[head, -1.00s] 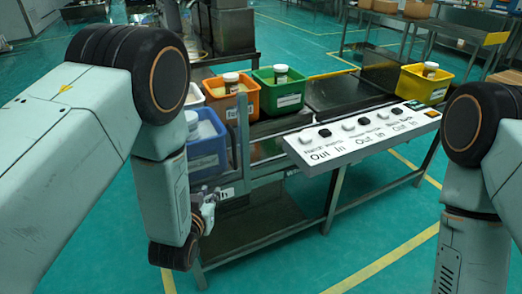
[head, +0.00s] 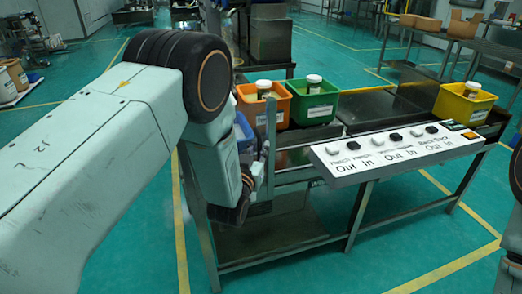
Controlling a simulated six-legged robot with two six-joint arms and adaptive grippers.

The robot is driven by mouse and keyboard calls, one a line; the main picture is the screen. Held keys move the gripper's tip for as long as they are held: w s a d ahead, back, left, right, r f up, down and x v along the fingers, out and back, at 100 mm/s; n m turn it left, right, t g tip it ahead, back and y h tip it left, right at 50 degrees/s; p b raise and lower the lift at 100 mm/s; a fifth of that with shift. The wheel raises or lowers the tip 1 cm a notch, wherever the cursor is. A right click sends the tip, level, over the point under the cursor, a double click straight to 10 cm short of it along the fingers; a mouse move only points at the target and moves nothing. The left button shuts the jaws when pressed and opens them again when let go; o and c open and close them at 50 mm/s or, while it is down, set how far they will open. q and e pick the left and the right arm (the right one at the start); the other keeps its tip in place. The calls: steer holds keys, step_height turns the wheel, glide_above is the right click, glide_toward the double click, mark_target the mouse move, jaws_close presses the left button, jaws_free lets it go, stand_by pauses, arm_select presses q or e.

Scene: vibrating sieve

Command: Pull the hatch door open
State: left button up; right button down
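I cannot pick out a hatch door with certainty. A grey metal upright (head: 271,135) stands at the left end of the bench, beside the bins. My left gripper (head: 257,180) is low at that end, close to the upright. It is small and partly hidden by my dark wrist, so its fingers and any contact are unclear. A white control panel (head: 395,150) with knobs and "Out In" labels slopes along the bench front. My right gripper is out of view; only part of my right arm shows at the right edge.
The metal bench has a lower shelf (head: 265,238) and legs. On it are an orange bin (head: 284,112), a green bin (head: 326,105) and a yellow bin (head: 458,107), with jars. A blue bin is mostly hidden by my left arm. Green floor in front is clear.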

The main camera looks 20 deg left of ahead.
arm_select(q)
steer(key=shift+w+a+f, duration=0.1)
steer(key=shift+w, duration=0.2)
steer(key=shift+d, duration=0.2)
steer(key=shift+c, duration=0.6)
steer(key=shift+a, duration=0.1)
jaws_close()
